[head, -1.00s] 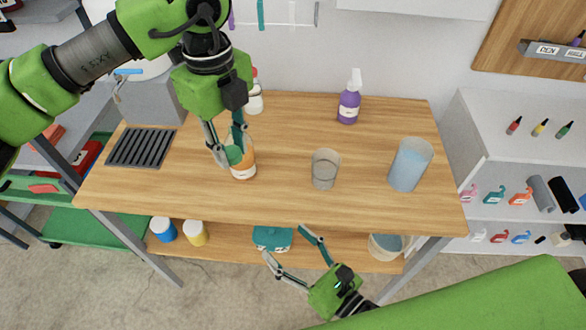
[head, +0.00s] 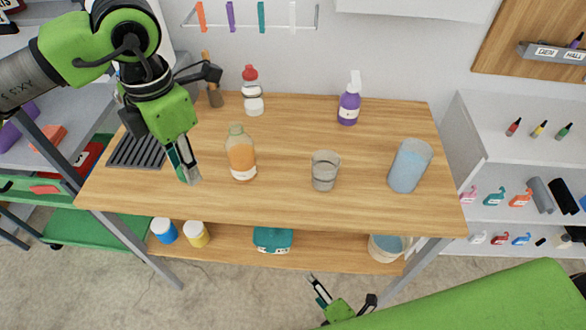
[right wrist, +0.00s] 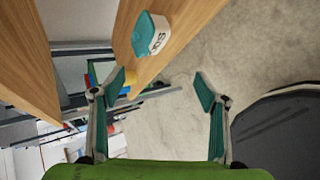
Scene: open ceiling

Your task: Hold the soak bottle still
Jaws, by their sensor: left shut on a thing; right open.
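A clear bottle with orange liquid and a white label (head: 241,160) stands upright on the wooden worktop; its label is too small to read. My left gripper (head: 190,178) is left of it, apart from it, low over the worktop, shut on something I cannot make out. A teal container (head: 272,239) sits on the lower shelf; the right wrist view shows its white label (right wrist: 158,42) beginning with "SOA". My right gripper (right wrist: 160,86) is open and empty in front of the table, low in the head view (head: 342,290).
A dark drain grate (head: 136,150) lies at left. The front middle is clear.

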